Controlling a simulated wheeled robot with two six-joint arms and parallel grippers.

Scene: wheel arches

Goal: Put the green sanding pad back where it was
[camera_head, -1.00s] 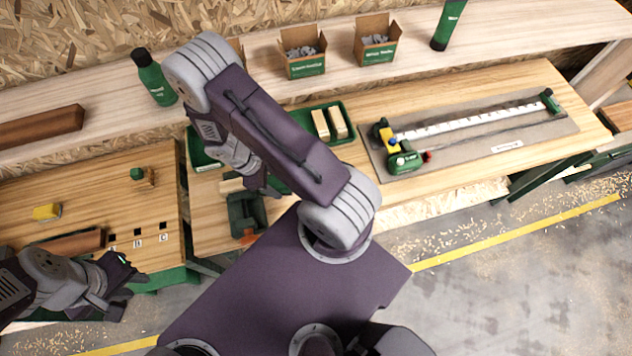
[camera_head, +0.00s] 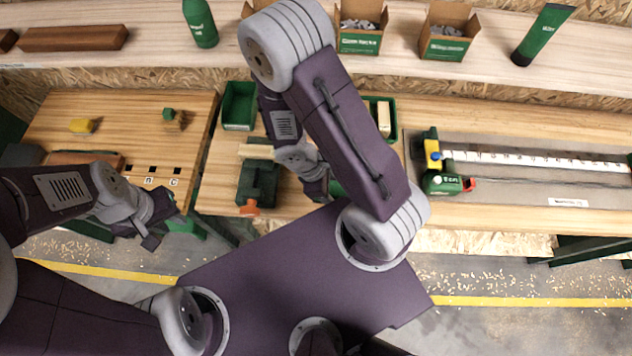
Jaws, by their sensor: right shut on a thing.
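My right gripper (camera_head: 317,188) is over the front of the middle bench, just right of the dark green vise (camera_head: 258,184). It is shut on a green piece (camera_head: 336,187), which I take to be the green sanding pad; my forearm hides most of it. My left gripper (camera_head: 152,222) hangs empty in front of the left bench; its fingers look apart. On the left bench lie a yellow block (camera_head: 82,126) and a small green piece (camera_head: 168,114) beside a wooden block (camera_head: 184,121).
Green trays (camera_head: 238,108) stand behind the vise, partly hidden by my arm. Dark squares mark the left bench's front. A shelf with boxes (camera_head: 358,40) and bottles runs behind.

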